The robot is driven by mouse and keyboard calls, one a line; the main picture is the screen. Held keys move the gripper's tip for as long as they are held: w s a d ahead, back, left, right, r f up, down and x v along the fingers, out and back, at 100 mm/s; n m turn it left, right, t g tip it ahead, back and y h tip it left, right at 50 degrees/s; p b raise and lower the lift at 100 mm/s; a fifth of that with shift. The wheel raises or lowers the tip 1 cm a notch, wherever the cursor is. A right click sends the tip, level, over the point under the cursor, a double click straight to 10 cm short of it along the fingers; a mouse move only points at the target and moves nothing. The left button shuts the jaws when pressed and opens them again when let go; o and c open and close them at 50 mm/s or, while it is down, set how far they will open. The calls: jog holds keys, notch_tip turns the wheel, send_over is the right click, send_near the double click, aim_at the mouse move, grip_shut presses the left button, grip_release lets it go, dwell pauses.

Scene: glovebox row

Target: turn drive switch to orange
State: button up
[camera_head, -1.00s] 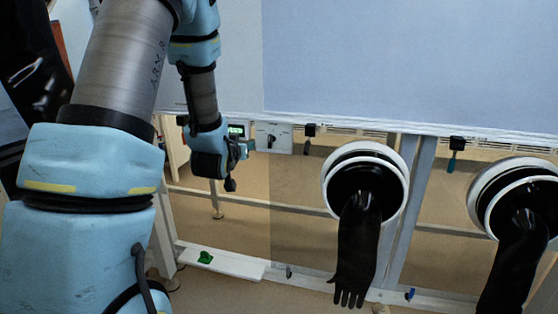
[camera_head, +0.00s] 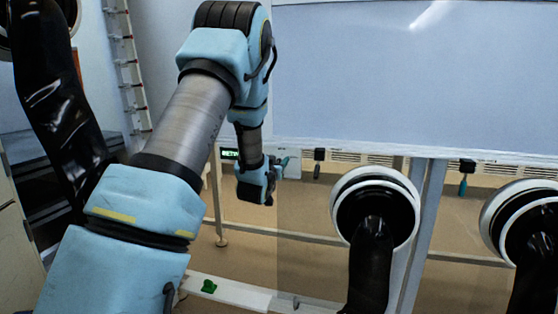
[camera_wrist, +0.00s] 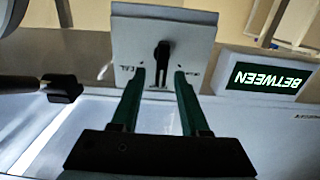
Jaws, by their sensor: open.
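The drive switch is a black knob (camera_wrist: 162,56) on a pale plate (camera_wrist: 190,32) in the wrist view, which shows the lettering upside down. The plate has small printed labels, one seeming to read CAL; no orange mark shows. My gripper (camera_wrist: 160,74) is open, its two dark green fingers on either side of the knob's lower end. I cannot tell whether they touch it. In the head view my gripper (camera_head: 280,166) is at the plate (camera_head: 293,167), hiding the knob.
Glove ports with black gloves, one (camera_head: 376,207) in the middle and one (camera_head: 520,215) at right, stand right of the switch. A green item (camera_head: 208,287) lies on a low white ledge (camera_head: 235,292). A dark rod with a knob (camera_wrist: 62,88) is left in the wrist view.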

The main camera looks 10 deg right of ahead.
jog(key=shift+w+d, duration=0.2)
jog(key=shift+w, duration=0.15)
jog(key=shift+c, duration=0.2)
grip_shut()
